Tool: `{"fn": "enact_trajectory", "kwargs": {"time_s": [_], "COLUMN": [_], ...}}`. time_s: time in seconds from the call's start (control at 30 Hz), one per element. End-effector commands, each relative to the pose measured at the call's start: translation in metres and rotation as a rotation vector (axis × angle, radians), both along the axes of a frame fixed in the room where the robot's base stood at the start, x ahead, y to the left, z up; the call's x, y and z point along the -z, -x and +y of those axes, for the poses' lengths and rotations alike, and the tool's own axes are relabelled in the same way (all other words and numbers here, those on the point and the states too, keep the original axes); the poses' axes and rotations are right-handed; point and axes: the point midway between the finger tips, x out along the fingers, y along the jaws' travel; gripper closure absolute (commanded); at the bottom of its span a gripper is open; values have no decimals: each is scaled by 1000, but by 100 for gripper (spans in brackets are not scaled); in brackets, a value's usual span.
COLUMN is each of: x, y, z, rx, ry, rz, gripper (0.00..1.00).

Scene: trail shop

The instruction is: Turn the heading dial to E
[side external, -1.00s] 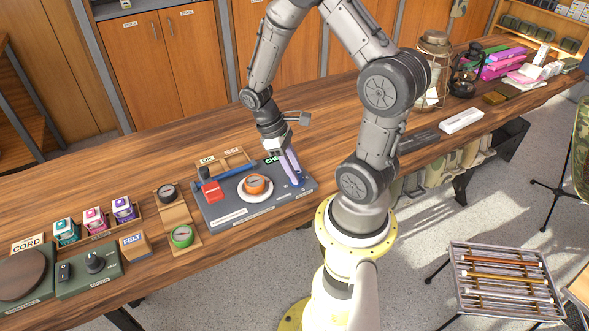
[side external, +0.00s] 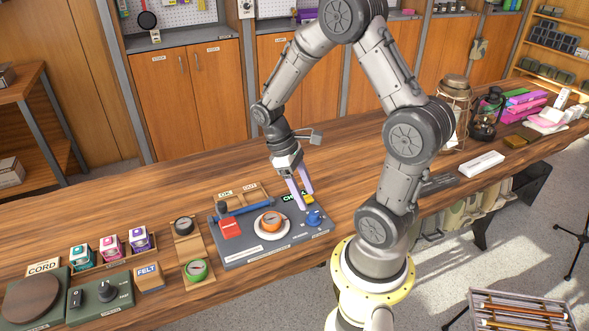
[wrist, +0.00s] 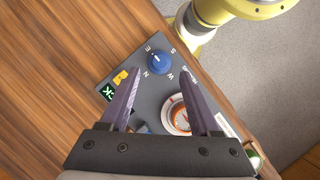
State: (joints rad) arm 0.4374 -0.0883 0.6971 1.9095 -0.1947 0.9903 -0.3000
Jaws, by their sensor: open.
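The blue heading dial (side external: 314,217) sits at the right end of the grey console (side external: 237,259). In the wrist view the dial (wrist: 158,62) has the letters N, E, S and W around it. I cannot tell for sure which letter it points to. My gripper (side external: 304,199) has two purple fingers spread apart with nothing between them. Its tips are above the console, close to the dial and apart from it. In the wrist view the dial lies just beyond the open fingertips (wrist: 160,78).
An orange round part (side external: 271,220) on a white dish, a red block (side external: 230,229) and a blue bar (side external: 246,207) are on the console. A small green-lettered display (side external: 291,197) and a yellow piece (wrist: 123,76) are near the dial. The bench behind is clear.

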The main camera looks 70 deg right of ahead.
Motion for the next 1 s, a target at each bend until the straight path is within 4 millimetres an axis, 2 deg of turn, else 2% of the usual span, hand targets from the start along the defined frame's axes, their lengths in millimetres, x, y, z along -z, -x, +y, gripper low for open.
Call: {"fn": "enact_trajectory", "kwargs": {"time_s": [0.03, 0.2, 0.4, 0.6, 1.0], "x": [-11, -44, -68, -76, -75], "y": [-6, -19, -29, -31, -31], "z": [0, 0, 0, 0, 0], "rx": [-2, -1, -1, -1, -1], "ry": [2, 2, 1, 0, 0], "rz": [-4, -5, -2, 0, 1], "gripper": [37, 37, 37, 37, 37]}}
